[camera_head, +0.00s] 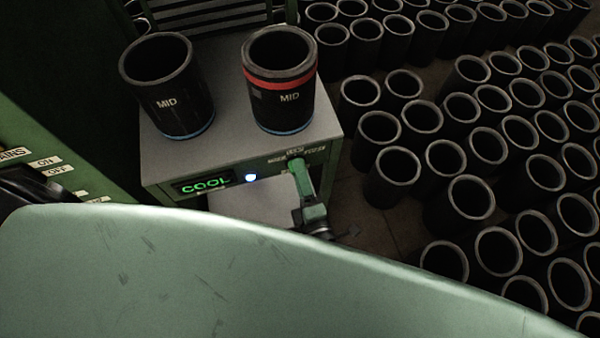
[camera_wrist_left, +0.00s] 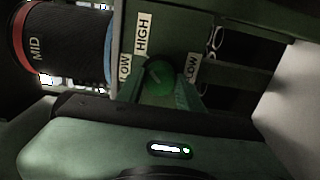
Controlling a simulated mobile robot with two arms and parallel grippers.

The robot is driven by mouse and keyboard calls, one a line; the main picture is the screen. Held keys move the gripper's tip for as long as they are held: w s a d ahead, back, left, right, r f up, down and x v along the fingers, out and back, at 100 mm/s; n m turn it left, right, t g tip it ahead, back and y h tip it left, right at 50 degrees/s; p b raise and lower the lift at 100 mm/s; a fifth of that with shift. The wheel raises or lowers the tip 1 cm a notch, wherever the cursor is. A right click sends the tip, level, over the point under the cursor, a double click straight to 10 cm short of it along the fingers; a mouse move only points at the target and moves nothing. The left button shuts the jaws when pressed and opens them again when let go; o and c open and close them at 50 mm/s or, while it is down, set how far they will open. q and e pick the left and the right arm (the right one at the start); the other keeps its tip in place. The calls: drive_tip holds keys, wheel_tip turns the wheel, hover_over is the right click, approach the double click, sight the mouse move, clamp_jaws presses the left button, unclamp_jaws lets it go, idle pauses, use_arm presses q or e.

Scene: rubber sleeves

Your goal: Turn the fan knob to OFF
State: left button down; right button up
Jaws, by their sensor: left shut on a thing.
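The fan knob (camera_wrist_left: 157,78) is a round green knob on the green front panel of a grey-topped box (camera_head: 225,140). In the left wrist view a HIGH label (camera_wrist_left: 143,35) and two LOW labels sit around it; no OFF label reads clearly beside it. A light mark on its face points obliquely. My left gripper (camera_head: 299,168) is at the right end of the box's front, shut on the knob; its green fingers flank the knob in the left wrist view (camera_wrist_left: 158,88). In the head view the fingers mostly hide the knob. My right gripper is not in view.
The box front shows a lit green COOL display (camera_head: 206,185) and a bluish-white lamp (camera_head: 250,177). Two black MID sleeves, one plain (camera_head: 170,95) and one red-banded (camera_head: 280,85), stand on top. Several black sleeves (camera_head: 460,190) crowd the floor at right. A panel with ON/OFF labels (camera_head: 48,162) is at left.

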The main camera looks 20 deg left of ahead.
use_arm(q)
drive_tip(key=n+p, duration=0.1)
drive_tip(key=n, duration=1.7)
drive_tip(key=shift+f, duration=0.1)
idle(0.8)
drive_tip(key=c, duration=0.9)
unclamp_jaws()
drive_tip(key=shift+b+v, duration=0.4)
drive_tip(key=shift+v, duration=3.5)
